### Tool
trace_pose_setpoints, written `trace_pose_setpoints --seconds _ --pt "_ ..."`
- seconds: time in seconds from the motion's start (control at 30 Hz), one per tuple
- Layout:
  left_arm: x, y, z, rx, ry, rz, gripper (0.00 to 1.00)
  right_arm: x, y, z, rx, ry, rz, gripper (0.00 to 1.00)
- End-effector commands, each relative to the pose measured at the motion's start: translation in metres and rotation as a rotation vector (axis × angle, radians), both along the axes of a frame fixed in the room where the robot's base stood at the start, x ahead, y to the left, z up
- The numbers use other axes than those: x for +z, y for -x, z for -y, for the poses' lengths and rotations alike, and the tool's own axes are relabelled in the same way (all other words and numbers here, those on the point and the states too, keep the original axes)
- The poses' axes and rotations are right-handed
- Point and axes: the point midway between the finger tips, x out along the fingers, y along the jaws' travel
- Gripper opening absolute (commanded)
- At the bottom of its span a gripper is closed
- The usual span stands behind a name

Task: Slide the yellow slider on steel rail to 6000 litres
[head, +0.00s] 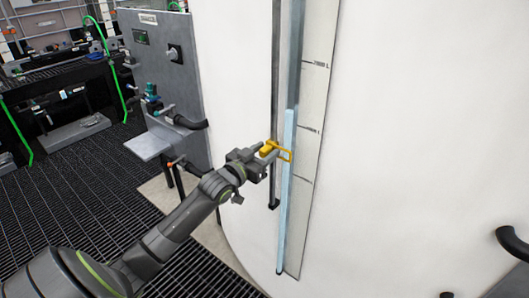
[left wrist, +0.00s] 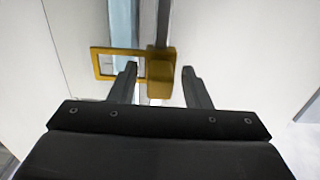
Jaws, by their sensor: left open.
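The yellow slider (head: 270,149) sits on the dark steel rail (head: 274,100) on the white tank. Its open rectangular frame reaches right across the pale blue sight tube (head: 287,190). A scale strip (head: 312,110) with tick marks stands right of the tube; its lettering is too small to read surely. The frame lies between two marks. My left gripper (head: 259,160) is at the slider. In the left wrist view, the open fingers (left wrist: 160,82) stand on either side of the yellow block (left wrist: 161,75), with visible gaps. My right gripper is not in view.
The white tank wall (head: 420,130) fills the right side. A grey panel (head: 165,80) with a ledge and pipe fittings stands left of the arm. Black curved handles (head: 512,243) stick out at lower right. Dark grating (head: 70,210) covers the floor.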

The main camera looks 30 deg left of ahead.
Motion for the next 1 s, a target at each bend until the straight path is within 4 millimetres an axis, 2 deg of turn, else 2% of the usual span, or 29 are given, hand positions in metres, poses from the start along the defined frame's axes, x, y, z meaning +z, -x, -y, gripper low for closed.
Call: trace_pose_setpoints --seconds 0.23,0.57,0.8,1.0 --pt "0.0 -0.001 0.0 0.0 0.0 0.0 0.44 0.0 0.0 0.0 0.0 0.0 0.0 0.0" --pt "0.0 0.0 0.0 0.0 0.0 0.001 0.0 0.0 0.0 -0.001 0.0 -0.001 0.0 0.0" --pt "0.003 0.0 0.0 0.0 0.0 0.001 0.0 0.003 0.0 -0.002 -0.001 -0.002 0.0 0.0" --pt "0.023 -0.001 0.0 0.0 -0.001 0.001 0.0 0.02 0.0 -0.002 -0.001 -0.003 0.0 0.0"
